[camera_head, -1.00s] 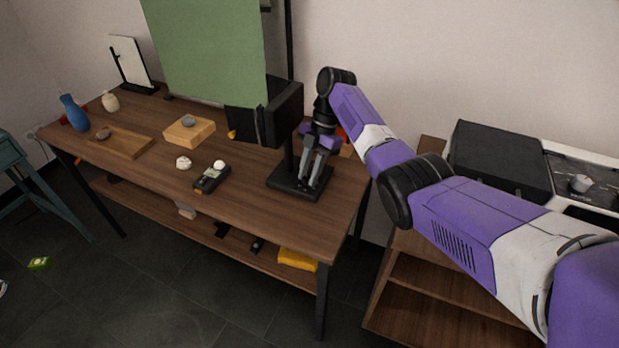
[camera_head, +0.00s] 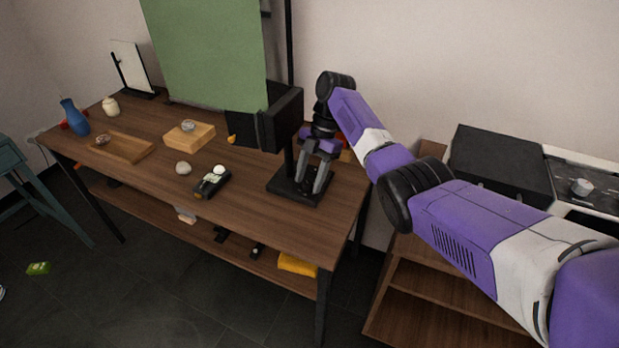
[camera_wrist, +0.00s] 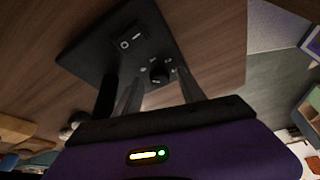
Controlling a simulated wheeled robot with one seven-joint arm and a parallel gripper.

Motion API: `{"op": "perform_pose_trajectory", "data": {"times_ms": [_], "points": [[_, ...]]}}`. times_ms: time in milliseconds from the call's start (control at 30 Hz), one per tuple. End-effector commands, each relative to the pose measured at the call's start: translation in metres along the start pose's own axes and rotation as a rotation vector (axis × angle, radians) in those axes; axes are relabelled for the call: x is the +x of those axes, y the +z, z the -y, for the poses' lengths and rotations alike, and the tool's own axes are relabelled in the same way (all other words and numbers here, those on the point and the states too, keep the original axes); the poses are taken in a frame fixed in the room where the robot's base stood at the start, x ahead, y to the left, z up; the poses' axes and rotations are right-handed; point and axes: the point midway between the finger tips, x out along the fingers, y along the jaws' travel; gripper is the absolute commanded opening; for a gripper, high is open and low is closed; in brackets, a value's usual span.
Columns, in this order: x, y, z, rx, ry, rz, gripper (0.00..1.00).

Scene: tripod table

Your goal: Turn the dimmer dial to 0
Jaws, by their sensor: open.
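The dimmer dial (camera_wrist: 160,74) is a small dark knob with pale marks around it, on a black base plate (camera_wrist: 82,45). A rocker switch (camera_wrist: 130,40) with pale symbols sits beside it. The base plate (camera_head: 283,189) also shows on the wooden table in the head view, where the dial is too small to make out surely. My gripper (camera_wrist: 159,76) is open and points at the plate, one fingertip on each side of the dial. Contact with the dial cannot be told. In the head view my gripper (camera_head: 310,189) is low over the plate.
A black post (camera_head: 288,140) rises from the plate, close to my gripper. A green panel (camera_head: 205,50) and black box (camera_head: 280,115) stand to the left. A handheld device (camera_head: 212,182) and wooden block (camera_head: 190,135) lie farther left. A cabinet with a black-topped unit (camera_head: 500,160) is right.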

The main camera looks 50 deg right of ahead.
Motion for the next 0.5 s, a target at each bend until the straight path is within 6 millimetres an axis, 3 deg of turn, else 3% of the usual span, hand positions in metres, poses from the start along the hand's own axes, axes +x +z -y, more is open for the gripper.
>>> {"op": "perform_pose_trajectory", "data": {"times_ms": [500], "points": [[-0.070,0.000,0.000,0.001,0.002,0.001,0.48]]}}
